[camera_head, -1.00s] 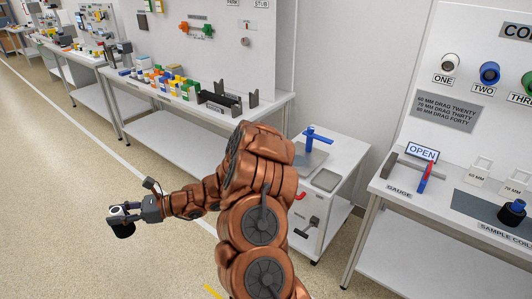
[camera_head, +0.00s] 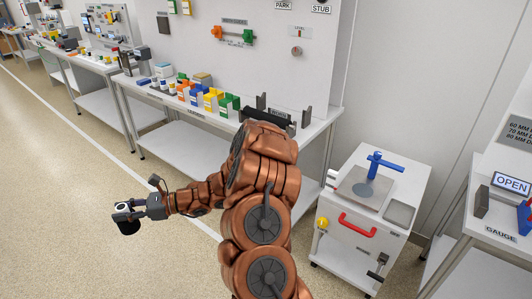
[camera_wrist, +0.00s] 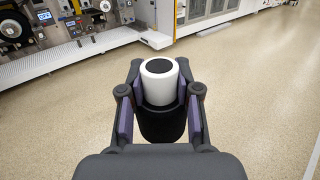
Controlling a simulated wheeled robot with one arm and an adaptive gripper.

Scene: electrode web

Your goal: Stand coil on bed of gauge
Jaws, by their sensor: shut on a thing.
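My gripper (camera_head: 124,215) is at the left of the head view, held out over the open floor, well away from the benches. It is shut on a coil (camera_wrist: 160,82), a black cylinder with a white core standing out of its top. In the wrist view the two fingers press the coil from both sides, and its lower part is partly hidden by my gripper. The gauge (camera_head: 482,201) is at the right edge of the head view on a white bench, with an "OPEN" sign and a blue part. Its bed is cut off by the picture edge.
A white cart (camera_head: 352,225) with a blue clamp handle (camera_head: 384,163) and a red handle (camera_head: 357,224) stands between the gauge bench and a long bench (camera_head: 322,128) with coloured bins. The floor (camera_head: 60,200) at left is clear.

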